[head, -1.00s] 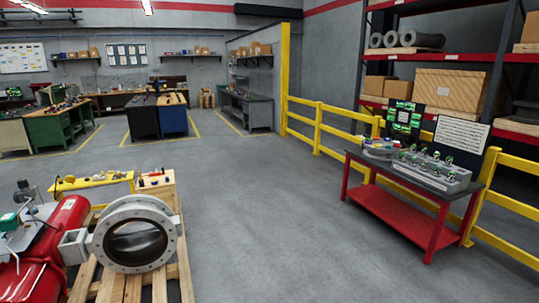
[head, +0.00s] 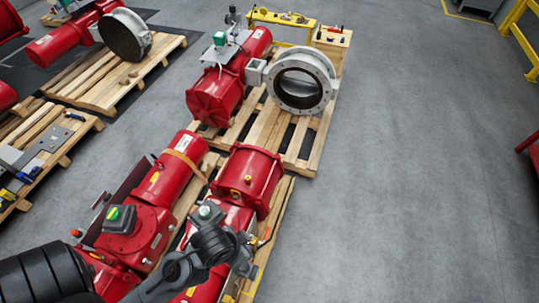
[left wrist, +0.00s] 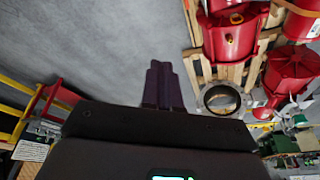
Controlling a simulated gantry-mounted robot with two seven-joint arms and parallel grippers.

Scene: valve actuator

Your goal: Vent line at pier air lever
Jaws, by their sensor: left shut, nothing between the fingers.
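Red valve actuators lie on wooden pallets in the head view. The nearest pair, a left one with a green-topped box (head: 120,218) and a right one (head: 247,178), is partly behind my left arm. A small yellow-orange handle (head: 266,238) shows beside the right one; I cannot tell whether it is the pier air lever. Farther back are another red actuator (head: 215,95) and a grey flanged ring valve (head: 301,80). My left gripper (left wrist: 163,88) is shut and empty in the left wrist view, apart from the red actuators (left wrist: 228,35). My right gripper is not in view.
A yellow beam with small fittings (head: 282,19) and a wooden box (head: 332,38) stand behind the ring valve. Another pallet (head: 125,85) with a red actuator is at upper left. Grey floor (head: 420,160) is clear on the right.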

